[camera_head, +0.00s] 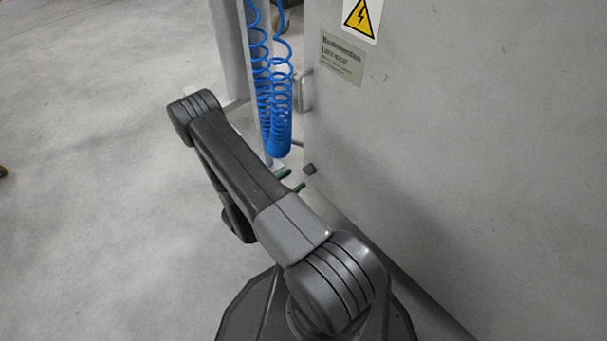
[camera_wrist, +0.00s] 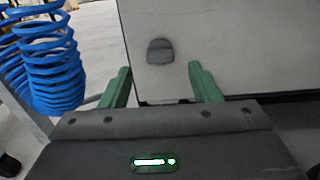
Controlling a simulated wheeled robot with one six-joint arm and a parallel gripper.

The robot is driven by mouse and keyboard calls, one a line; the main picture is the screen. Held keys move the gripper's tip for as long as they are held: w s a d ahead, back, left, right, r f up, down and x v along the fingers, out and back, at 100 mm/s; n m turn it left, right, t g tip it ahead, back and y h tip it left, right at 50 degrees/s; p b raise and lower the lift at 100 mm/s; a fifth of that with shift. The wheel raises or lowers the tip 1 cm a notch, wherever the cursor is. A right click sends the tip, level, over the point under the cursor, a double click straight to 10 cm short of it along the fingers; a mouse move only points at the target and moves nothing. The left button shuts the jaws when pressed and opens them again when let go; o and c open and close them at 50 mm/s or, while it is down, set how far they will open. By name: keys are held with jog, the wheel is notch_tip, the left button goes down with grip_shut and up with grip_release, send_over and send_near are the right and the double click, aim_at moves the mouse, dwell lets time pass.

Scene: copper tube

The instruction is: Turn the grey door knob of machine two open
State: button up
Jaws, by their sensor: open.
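The grey door knob (camera_wrist: 160,51) is a small dark grey piece on the pale machine door (camera_wrist: 225,40), near its lower left corner in the wrist view. In the head view the knob (camera_head: 310,169) shows at the lower left edge of the machine's side. My gripper (camera_wrist: 160,78) has two green fingers spread apart, with nothing between them. In the wrist view the knob appears between and just beyond the fingertips, apart from both. In the head view the green fingertips (camera_head: 292,181) show left of the knob, partly hidden behind my arm.
A blue coiled hose (camera_wrist: 45,60) hangs close on the left of my gripper; it also hangs left of the machine in the head view (camera_head: 273,100). A yellow warning sign (camera_head: 361,18) and a label plate (camera_head: 341,59) are on the machine. Open floor (camera_head: 90,200) lies left.

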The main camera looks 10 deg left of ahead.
aim_at(305, 172)
jog(key=shift+b+x, duration=0.5)
jog(key=shift+x, duration=2.2)
jog(key=shift+c, duration=0.3)
jog(key=c, duration=0.9)
